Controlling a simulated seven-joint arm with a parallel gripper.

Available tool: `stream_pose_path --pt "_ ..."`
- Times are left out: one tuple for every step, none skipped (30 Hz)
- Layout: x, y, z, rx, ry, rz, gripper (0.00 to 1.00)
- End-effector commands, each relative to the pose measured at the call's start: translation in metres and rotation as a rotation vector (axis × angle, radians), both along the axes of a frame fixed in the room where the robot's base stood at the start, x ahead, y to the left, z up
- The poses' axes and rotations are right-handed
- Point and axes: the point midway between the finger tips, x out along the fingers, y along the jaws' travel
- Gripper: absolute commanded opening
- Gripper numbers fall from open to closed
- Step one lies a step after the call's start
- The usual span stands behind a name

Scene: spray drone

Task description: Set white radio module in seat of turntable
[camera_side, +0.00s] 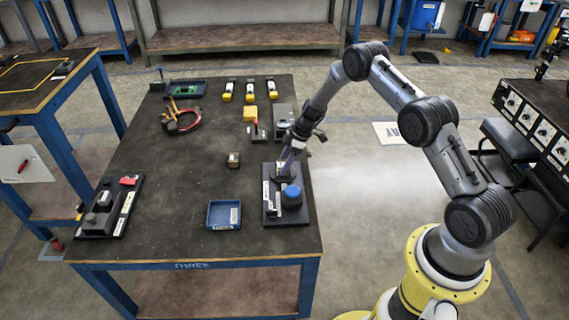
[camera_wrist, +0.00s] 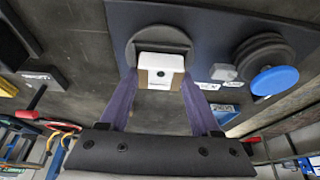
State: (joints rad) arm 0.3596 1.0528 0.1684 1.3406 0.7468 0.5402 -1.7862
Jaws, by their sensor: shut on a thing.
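The white radio module (camera_wrist: 162,66) has a dark round spot on its face and brown sides. My gripper (camera_wrist: 160,82) is shut on it, one purple finger at each side. The module is at the slot of the dark round turntable (camera_wrist: 134,44), overlapping its near part in the wrist view. I cannot tell whether it touches the seat or is just above it. In the side view my gripper (camera_side: 284,166) is low over the far part of the dark base plate (camera_side: 286,218), and the fingers largely hide the module and the turntable.
A blue knob (camera_side: 292,191) stands on the same plate, near the gripper; it also shows in the wrist view (camera_wrist: 275,80). A blue tray (camera_side: 223,214) and a small brown block (camera_side: 233,160) lie to the left. Cables (camera_side: 180,118) and yellow-topped items are farther back. The table's middle is mostly clear.

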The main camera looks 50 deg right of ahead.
Motion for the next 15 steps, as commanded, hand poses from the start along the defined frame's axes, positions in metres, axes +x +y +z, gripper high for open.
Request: stream_pose_path --pt "0.0008 -0.0005 -0.0032 -0.001 -0.002 0.000 0.08" --pt "0.0008 -0.0005 -0.0045 -0.002 -0.003 0.001 0.08" --pt "0.0010 -0.0007 -0.0052 -0.002 -0.004 0.000 0.08" --pt "0.0009 -0.0007 -0.0054 -0.002 -0.004 0.000 0.08" --pt "0.0010 -0.0007 -0.0052 -0.002 -0.004 0.000 0.08" --pt "0.0010 -0.0007 -0.0051 -0.002 -0.004 0.000 0.08" --pt "0.0009 -0.0007 -0.0050 -0.002 -0.004 0.000 0.08" --pt "0.0009 -0.0007 -0.0050 -0.002 -0.004 0.000 0.08" --pt "0.0009 -0.0007 -0.0050 -0.002 -0.004 0.000 0.08" --pt "0.0008 -0.0006 -0.0053 -0.002 -0.004 0.000 0.08" --pt "0.0007 -0.0006 -0.0059 -0.002 -0.003 0.001 0.08" --pt "0.0007 -0.0006 -0.0070 -0.002 -0.003 0.000 0.08" --pt "0.0008 -0.0006 -0.0079 -0.002 -0.003 0.000 0.08" --pt "0.0007 -0.0007 -0.0088 -0.002 -0.003 0.000 0.08" --pt "0.0007 -0.0006 -0.0083 -0.002 -0.003 0.000 0.71"
